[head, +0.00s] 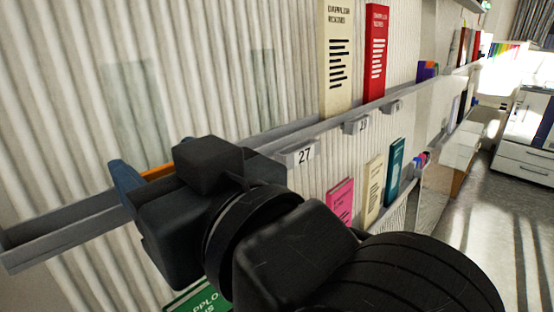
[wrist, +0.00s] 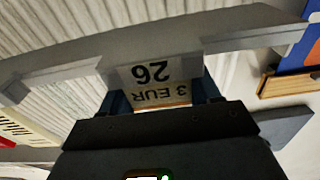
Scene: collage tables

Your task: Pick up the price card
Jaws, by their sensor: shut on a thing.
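In the head view my own wrist and arm hide the card and most of the fingers.
The grey shelf (head: 60,225) runs along a corrugated wall. Other number cards, such as 27 (head: 304,156), hang farther right. A cream book (head: 336,70) and a red book (head: 376,55) stand on the shelf. A pink book (head: 340,202) stands below. Open floor (head: 490,230) lies right.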

